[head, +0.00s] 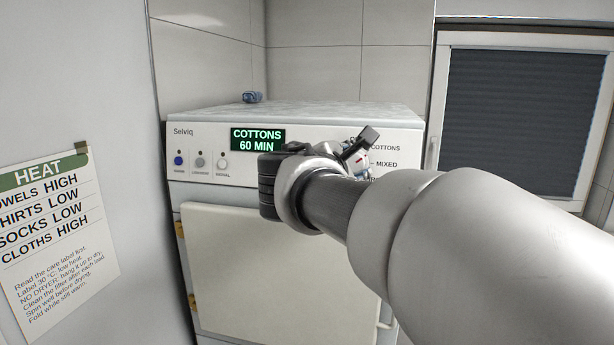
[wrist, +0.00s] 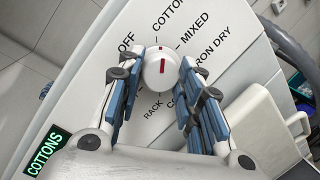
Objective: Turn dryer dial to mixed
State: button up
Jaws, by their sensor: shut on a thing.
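The dryer (head: 300,150) is white, with a control panel along its top front. Its dial (wrist: 158,72) is a white knob with red marks. In the wrist view it sits between the blue-padded fingers of my gripper (wrist: 159,80), which is shut on it. The red mark points up the picture, towards the COTTONS label (wrist: 168,18); the MIXED label (wrist: 194,27) lies to its right. In the head view the display (head: 258,140) reads COTTONS 60 MIN. There my gripper (head: 362,152) covers most of the dial.
A crumpled blue item (head: 252,97) lies on the dryer top. A HEAT note (head: 50,220) hangs on the left surface. A window with a dark blind (head: 525,120) is at the right.

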jog(key=m+b, duration=0.2)
jog(key=m, duration=0.1)
jog(key=shift+m, duration=0.3)
jog(key=shift+d+r+m+g+y+b, duration=0.1)
jog(key=shift+m+g+y+b, duration=0.5)
jog(key=shift+m, duration=1)
jog(key=o, duration=1.1)
jog(key=shift+c, duration=0.2)
jog(key=v, duration=1.2)
